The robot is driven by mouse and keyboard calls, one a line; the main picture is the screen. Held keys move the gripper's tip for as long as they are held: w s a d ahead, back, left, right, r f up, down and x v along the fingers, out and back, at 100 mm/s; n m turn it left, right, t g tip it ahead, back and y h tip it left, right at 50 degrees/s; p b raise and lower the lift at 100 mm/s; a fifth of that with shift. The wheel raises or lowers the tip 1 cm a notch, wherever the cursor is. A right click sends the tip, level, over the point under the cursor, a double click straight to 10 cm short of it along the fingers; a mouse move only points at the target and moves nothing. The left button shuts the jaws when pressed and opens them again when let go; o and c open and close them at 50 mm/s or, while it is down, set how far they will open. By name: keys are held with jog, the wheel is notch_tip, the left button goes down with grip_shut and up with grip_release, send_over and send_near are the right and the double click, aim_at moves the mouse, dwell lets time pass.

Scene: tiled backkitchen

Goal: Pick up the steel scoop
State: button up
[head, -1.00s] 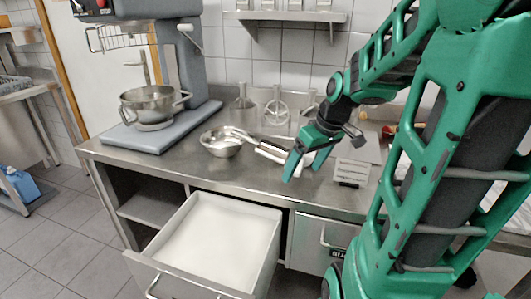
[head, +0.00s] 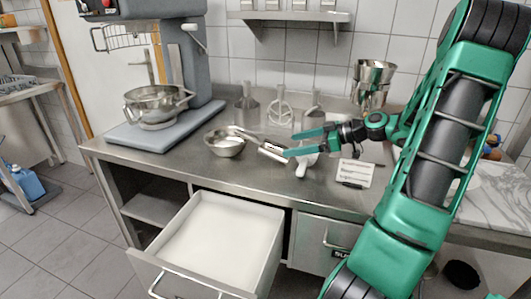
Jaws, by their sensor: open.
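A shiny metal utensil that looks like the steel scoop (head: 246,136) lies on the steel counter (head: 185,166). Its far end is beside or over the rim of a small steel bowl (head: 222,147), and its handle (head: 271,149) points toward my gripper. My gripper (head: 291,145) is open, with its green fingers pointing left. The fingertips are close to the handle end; I cannot tell whether they touch it or lie around it. A small white object (head: 306,163) shows just below the fingers, its shape partly hidden.
A mixer with a steel bowl (head: 153,104) stands at the left. Mixer attachments (head: 281,108) stand by the wall, and stacked steel containers (head: 373,80) are behind my arm. A drawer (head: 215,244) hangs open below the counter.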

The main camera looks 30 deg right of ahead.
aim_at(261, 146)
jog(key=x, duration=1)
jog(key=shift+w+a, duration=0.2)
jog(key=shift+a, duration=0.1)
jog(key=shift+r, duration=0.1)
jog(key=c, duration=1.3)
jog(key=shift+r, duration=0.1)
